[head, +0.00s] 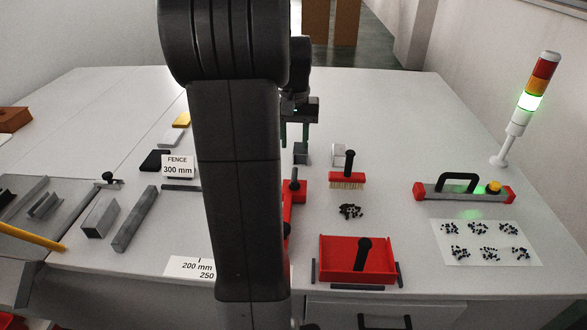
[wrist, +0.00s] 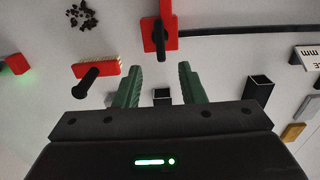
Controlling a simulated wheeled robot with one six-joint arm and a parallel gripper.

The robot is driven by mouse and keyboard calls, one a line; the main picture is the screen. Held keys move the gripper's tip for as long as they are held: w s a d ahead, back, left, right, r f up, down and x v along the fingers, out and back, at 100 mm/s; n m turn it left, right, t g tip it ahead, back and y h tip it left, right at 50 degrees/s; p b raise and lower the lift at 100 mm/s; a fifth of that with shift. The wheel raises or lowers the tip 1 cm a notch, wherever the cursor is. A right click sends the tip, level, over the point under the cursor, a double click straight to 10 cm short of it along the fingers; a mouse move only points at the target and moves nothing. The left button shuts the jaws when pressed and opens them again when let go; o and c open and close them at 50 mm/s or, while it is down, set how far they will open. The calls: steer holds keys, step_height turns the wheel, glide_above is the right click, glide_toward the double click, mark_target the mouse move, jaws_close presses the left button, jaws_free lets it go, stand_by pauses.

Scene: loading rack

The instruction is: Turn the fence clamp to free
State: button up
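A red block with a black lever, which looks like the fence clamp (head: 299,190), stands right of the middle in the head view, partly hidden behind my arm. In the wrist view the clamp (wrist: 150,37) is at the top centre, beside the end of a long dark rail (wrist: 250,30). Its lever (wrist: 160,45) points toward the bottom of that picture. My gripper (head: 297,132) is over the far part of the table. In the wrist view my gripper (wrist: 160,85) has its green fingers apart with nothing held between them. The clamp lies beyond the fingertips, apart from them.
A hollow square tube (head: 300,153) stands near my gripper, with a lighter block (head: 339,154) beside it. A brush (head: 347,180), dark crumbs (head: 350,211) and a red dustpan (head: 357,262) lie to the right. A "FENCE 300 mm" sign (head: 178,167) stands left of my arm.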

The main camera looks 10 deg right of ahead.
mark_target(294, 174)
step_height(294, 174, down, 11)
stand_by(0.3)
jaws_close()
